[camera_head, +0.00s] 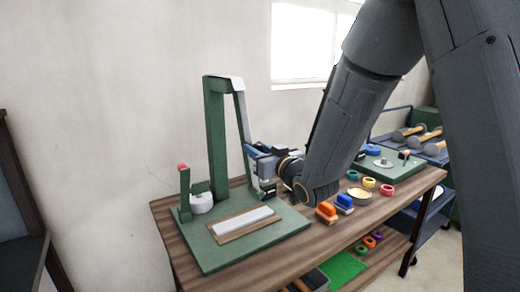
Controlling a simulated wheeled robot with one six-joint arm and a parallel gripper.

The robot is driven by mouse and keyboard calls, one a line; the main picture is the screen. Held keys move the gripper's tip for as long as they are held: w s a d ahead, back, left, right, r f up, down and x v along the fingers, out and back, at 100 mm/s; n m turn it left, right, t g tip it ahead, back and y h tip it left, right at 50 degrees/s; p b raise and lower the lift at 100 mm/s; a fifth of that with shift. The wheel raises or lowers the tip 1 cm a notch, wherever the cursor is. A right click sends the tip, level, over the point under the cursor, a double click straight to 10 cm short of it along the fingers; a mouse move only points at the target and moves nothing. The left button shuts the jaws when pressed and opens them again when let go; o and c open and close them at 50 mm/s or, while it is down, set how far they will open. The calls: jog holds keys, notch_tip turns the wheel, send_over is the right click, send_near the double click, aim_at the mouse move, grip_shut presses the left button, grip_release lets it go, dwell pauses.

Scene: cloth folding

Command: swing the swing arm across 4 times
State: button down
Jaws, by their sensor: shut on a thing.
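A green stand (215,145) rises from a green base plate (225,258) on the wooden table. The swing arm (241,112), a long green bar with a pale side, hangs from the top of the stand and slants down to the right. My gripper (256,170) is shut on the lower part of the swing arm, to the right of the stand. The jaws partly hide the bar's lower end. A pale block in a wooden frame (244,221) lies on the base plate, in front of the stand.
A short green post with a red top (184,190) and a white round part (201,203) stand at the plate's left. The table's front edge is close.

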jog(key=s+a+m, duration=0.4)
jog(key=a+m, duration=0.1)
jog(key=a, duration=0.1)
jog(key=shift+s+a+r, duration=0.15)
jog(key=shift+a+r, duration=0.15)
jog(key=shift+r, duration=0.05)
jog(key=shift+a, duration=0.1)
jog(key=c, duration=1.4)
grip_release()
jog(key=shift+s+a, duration=0.1)
jog(key=shift+s, duration=0.05)
jog(key=shift+d, duration=0.2)
jog(key=b+v, duration=0.1)
jog(key=v, duration=0.6)
jog(key=shift+s+d, duration=0.15)
jog(key=shift+s, duration=0.1)
jog(key=shift+r, duration=0.15)
